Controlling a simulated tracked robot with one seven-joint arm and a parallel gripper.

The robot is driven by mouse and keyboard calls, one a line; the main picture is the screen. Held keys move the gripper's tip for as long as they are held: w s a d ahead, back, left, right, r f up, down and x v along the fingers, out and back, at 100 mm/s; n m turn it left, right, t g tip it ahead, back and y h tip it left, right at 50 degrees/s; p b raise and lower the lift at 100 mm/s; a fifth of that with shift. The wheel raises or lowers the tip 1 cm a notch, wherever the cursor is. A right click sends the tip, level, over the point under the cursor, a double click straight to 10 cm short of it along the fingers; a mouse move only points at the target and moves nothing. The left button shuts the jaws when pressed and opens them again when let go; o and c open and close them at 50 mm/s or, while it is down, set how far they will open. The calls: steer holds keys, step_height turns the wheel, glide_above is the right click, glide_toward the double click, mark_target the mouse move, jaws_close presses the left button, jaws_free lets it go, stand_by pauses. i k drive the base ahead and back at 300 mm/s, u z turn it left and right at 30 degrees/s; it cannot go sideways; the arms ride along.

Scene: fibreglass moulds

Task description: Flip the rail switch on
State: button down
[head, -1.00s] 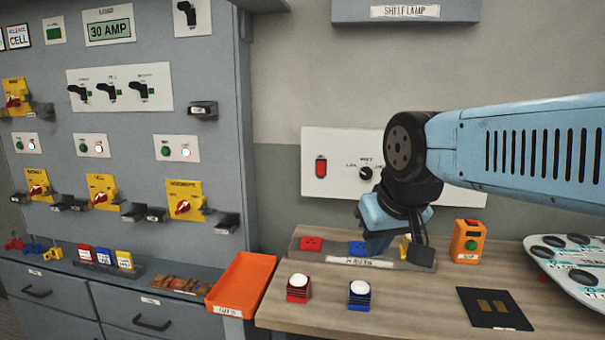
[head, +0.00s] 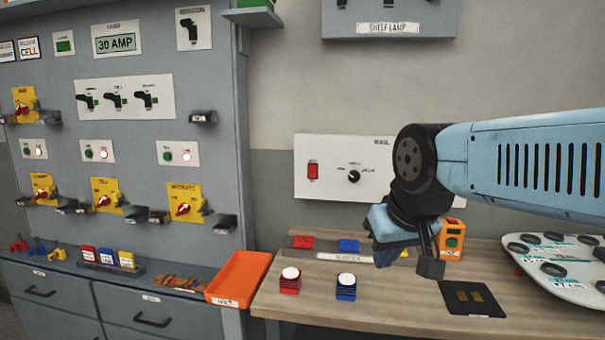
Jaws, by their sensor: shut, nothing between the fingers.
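A white wall panel (head: 330,190) hangs above the wooden bench, with a label at its top right that seems to read RAIL. My arm hides the panel's right part, so any control there is hidden. Whether the rocker is on or off I cannot tell. My gripper (head: 430,266) is shut and empty, pointing down over the bench, below and right of the knob and apart from the panel.
Red and blue buttons with white tops stand in front. An orange tray (head: 240,276) is left. A grey cabinet with switches fills the left.

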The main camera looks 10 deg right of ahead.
mark_target(312, 169)
steer(key=z, duration=0.1)
steer(key=i, duration=0.95)
steer(key=u, duration=0.1)
